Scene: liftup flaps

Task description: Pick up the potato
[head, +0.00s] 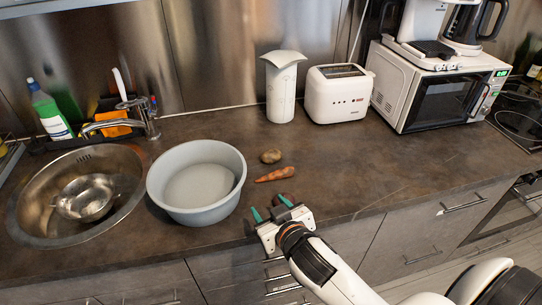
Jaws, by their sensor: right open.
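A small brown potato (271,156) lies on the dark countertop, to the right of a grey bowl and just behind a carrot. My right gripper (271,208) is at the counter's front edge, nearer to me than the carrot and the potato. Its two green-tipped fingers are apart and point toward the back. Nothing shows gripped between them. A dark reddish item (286,198) lies by the fingers and is partly hidden by them; I cannot tell what it is. My left gripper is not in view.
An orange carrot (275,175) lies between my right gripper and the potato. The grey bowl (236,199) stands close on the left, beside the sink (40,237). A white canister (281,90), toaster (338,96) and microwave (437,95) stand behind. The counter right of the potato is clear.

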